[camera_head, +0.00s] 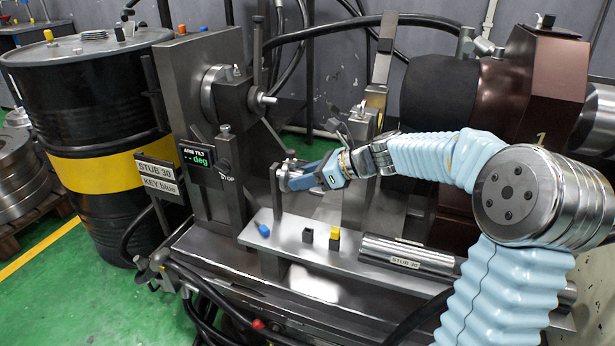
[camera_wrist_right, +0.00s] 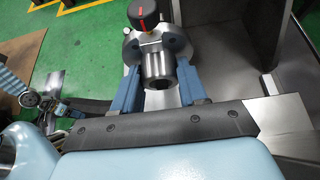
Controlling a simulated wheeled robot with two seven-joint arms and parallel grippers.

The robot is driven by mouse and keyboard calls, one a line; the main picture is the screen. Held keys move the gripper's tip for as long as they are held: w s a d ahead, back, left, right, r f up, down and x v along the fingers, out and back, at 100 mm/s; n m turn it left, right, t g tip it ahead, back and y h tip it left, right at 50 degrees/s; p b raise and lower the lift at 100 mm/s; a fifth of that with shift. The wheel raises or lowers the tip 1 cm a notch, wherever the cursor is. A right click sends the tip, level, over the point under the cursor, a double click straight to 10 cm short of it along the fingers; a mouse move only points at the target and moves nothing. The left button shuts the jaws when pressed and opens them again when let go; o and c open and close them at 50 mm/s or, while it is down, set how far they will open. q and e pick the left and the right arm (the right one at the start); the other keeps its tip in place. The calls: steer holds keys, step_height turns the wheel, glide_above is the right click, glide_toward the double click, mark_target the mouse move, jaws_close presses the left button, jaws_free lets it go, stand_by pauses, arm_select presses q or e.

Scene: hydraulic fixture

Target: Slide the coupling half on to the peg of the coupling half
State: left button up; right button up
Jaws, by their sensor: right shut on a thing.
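My right gripper (camera_head: 287,180) reaches in from the right, above the steel bench. In the wrist view its two blue fingers (camera_wrist_right: 160,92) are shut on a grey metal coupling half (camera_wrist_right: 157,62). The coupling half has a round flange and a hub with an open bore facing the camera. In the head view it is small and mostly hidden by the fingers, beside an upright grey post (camera_head: 277,205). I cannot tell whether they touch.
A blue key (camera_head: 263,230), a black block (camera_head: 307,235) and a yellow-topped block (camera_head: 335,240) stand on the bench ledge (camera_head: 290,257). A grey bar marked STUB 30 (camera_head: 385,250) lies to the right. A fixture plate (camera_head: 202,100) stands behind left, near a black drum (camera_head: 90,110).

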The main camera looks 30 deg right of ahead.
steer(key=shift+w+a+p, duration=0.3)
steer(key=shift+w+a, duration=0.35)
stand_by(0.4)
steer(key=shift+w+a+r, duration=0.15)
steer(key=shift+a, duration=0.05)
stand_by(0.7)
steer(key=o, duration=1.1)
